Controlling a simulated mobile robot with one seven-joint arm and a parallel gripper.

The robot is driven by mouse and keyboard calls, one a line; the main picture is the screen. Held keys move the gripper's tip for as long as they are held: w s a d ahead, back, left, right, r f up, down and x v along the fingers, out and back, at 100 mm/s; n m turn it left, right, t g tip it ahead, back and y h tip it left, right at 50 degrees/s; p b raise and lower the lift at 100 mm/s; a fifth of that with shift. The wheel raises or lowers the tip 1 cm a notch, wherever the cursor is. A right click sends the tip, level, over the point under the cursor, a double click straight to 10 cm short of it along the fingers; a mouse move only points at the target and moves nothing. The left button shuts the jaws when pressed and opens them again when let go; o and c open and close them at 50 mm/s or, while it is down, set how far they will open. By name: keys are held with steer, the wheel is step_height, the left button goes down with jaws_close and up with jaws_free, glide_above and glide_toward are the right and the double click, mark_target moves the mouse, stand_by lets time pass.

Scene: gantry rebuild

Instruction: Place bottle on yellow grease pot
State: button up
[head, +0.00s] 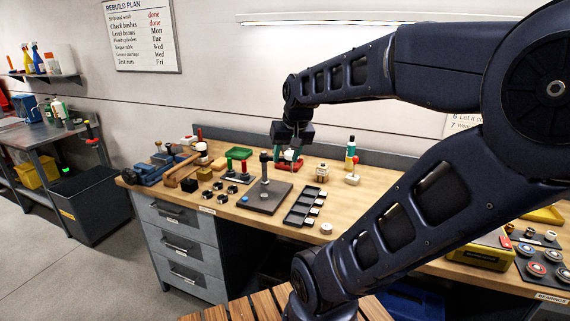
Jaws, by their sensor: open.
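A grey plate with an upright post (265,196) and a dark slotted tray (300,206) lie in front of my gripper. A blue vise (150,172) and small parts crowd the left. My arm hides much of the right.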

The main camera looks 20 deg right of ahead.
steer(key=shift+n+h, duration=0.3)
steer(key=shift+n, duration=0.6)
steer(key=s, duration=0.1)
steer(key=s+a, duration=0.1)
steer(key=s, duration=0.1)
steer(key=s+a, duration=0.1)
steer(key=shift+s+a+f, duration=0.15)
steer(key=shift+s+a, duration=0.1)
steer(key=shift+s, duration=0.15)
